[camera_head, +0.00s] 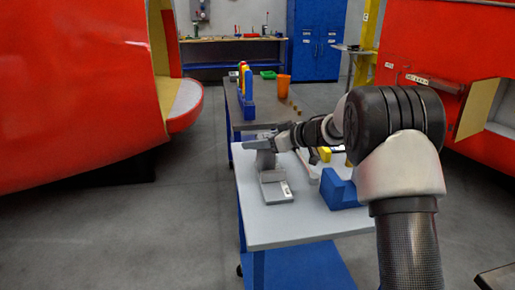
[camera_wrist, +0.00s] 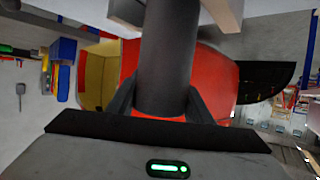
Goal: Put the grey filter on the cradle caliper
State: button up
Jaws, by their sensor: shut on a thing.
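My gripper (camera_head: 262,144) is above the left part of the white table. It is shut on the grey filter, a dark grey cylinder (camera_wrist: 166,60) that stands between the two fingers in the wrist view. In the head view a grey upright shape below the gripper (camera_head: 265,159) seems to be the filter. Just below it on the table lies a flat light-grey device (camera_head: 276,191); a gap or contact between them cannot be told. A blue notched block (camera_head: 339,189) stands to its right. I cannot tell for sure which of these is the cradle caliper.
The white table (camera_head: 270,232) has bare room at its front. Yellow and pale items (camera_head: 324,154) lie behind the blue block, partly hidden by my arm. A farther dark table holds an orange cup (camera_head: 284,88) and a green tray. Red train noses (camera_head: 75,90) flank the aisle.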

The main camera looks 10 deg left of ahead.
jog(key=shift+f, duration=0.4)
jog(key=o, duration=1.2)
